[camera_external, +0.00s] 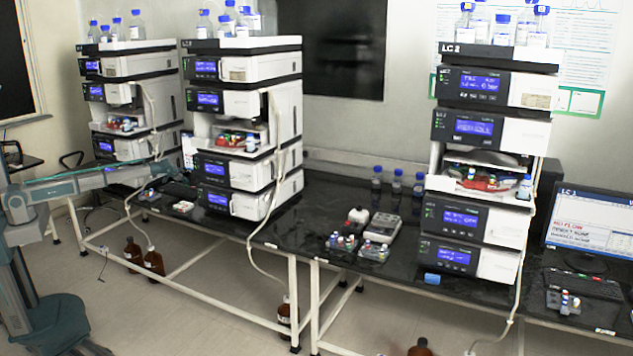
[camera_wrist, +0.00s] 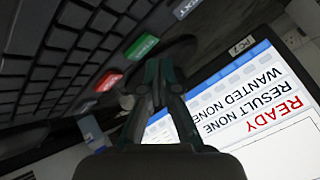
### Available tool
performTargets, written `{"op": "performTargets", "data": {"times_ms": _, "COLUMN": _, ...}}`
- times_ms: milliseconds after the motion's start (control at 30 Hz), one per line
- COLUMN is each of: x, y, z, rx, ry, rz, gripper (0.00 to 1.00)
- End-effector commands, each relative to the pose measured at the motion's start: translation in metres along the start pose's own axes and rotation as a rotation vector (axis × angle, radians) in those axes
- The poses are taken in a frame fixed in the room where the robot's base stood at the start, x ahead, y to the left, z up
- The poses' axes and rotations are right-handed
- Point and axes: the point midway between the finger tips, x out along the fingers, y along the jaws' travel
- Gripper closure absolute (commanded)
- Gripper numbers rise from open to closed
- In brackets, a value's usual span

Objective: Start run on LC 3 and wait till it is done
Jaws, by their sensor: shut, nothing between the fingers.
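In the wrist view my gripper (camera_wrist: 160,66) is shut and empty. Contact with the green key cannot be told. A monitor (camera_wrist: 270,105), seen upside down, reads READY, RESULT NONE and WANTED NONE. A small tag on its frame (camera_wrist: 241,46) is hard to read. In the external view my arm reaches from the left toward the leftmost instrument stack (camera_external: 128,66); my gripper is not clear there.
A second stack (camera_external: 240,75) and a right stack labelled LC 2 (camera_external: 497,52) stand on the black bench (camera_external: 330,200). Vial trays (camera_external: 375,250) lie between them. The LC 1 monitor (camera_external: 590,225) at the right reads NO FLOW. Brown bottles (camera_external: 153,262) stand on the floor.

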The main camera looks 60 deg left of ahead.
Motion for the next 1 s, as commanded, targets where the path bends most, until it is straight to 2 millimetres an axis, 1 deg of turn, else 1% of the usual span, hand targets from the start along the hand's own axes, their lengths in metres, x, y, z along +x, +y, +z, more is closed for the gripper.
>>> {"op": "performTargets", "data": {"times_ms": 633, "x": 0.0001, "y": 0.0000, "z": 0.0001, "rx": 0.000, "ry": 0.000, "rz": 0.000, "gripper": 1.00}}
{"op": "performTargets", "data": {"times_ms": 1000, "x": 0.0064, "y": 0.0046, "z": 0.0047, "rx": 0.000, "ry": 0.000, "rz": 0.000, "gripper": 1.00}}
